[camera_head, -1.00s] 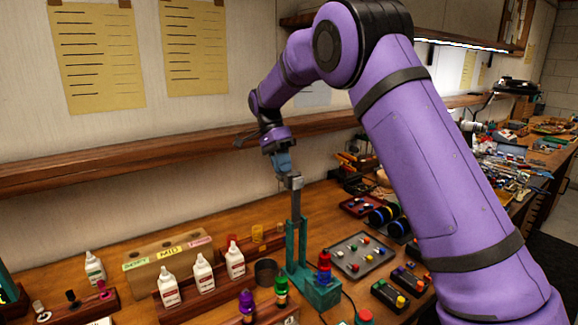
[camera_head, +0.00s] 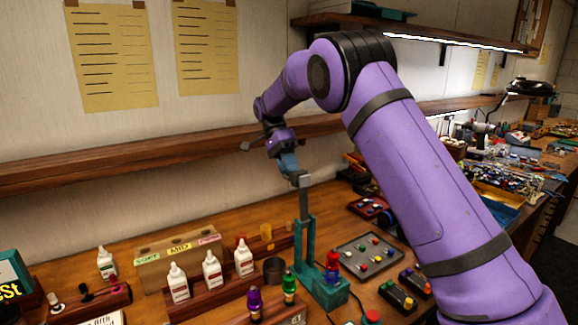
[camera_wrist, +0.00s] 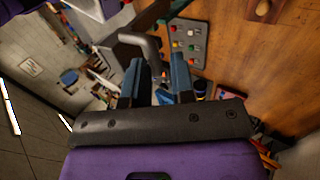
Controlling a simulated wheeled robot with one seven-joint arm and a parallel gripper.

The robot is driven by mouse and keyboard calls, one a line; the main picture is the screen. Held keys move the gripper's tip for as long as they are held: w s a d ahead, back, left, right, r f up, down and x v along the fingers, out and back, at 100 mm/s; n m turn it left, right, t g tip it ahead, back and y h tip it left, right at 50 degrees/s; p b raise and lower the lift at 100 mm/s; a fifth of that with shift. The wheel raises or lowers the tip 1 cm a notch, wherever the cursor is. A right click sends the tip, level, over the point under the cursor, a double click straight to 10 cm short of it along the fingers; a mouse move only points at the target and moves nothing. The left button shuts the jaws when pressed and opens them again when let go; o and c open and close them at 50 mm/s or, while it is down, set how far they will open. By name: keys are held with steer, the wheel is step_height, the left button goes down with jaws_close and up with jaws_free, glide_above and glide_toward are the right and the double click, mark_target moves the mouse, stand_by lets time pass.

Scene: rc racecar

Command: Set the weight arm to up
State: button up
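The weight arm (camera_head: 304,203) is a grey metal bar that stands close to upright in a teal stand (camera_head: 310,257) on the bench. A grey block is at its top, with a bent grey handle (camera_wrist: 145,45) that shows in the wrist view. My gripper (camera_head: 293,174) is at the top of the bar, with its blue fingers coming down from the upper left. The contact itself is partly hidden by the fingers.
A grey tray with coloured knobs (camera_head: 367,255) lies right of the stand. A red and blue stack (camera_head: 332,268) stands on the teal foot. White bottles (camera_head: 212,270) in a wooden rack are to the left. A wooden shelf (camera_head: 120,165) runs along the wall behind.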

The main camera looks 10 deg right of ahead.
steer(key=shift+o, duration=1.3)
steer(key=shift+w+a+f, duration=0.1)
steer(key=shift+a+f, duration=0.05)
steer(key=shift+f, duration=0.45)
steer(key=shift+w+a+f, duration=0.1)
steer(key=shift+f, duration=0.5)
steer(key=shift+s+r, duration=0.1)
steer(key=v, duration=0.9)
steer(key=shift+s+d+r, duration=0.2)
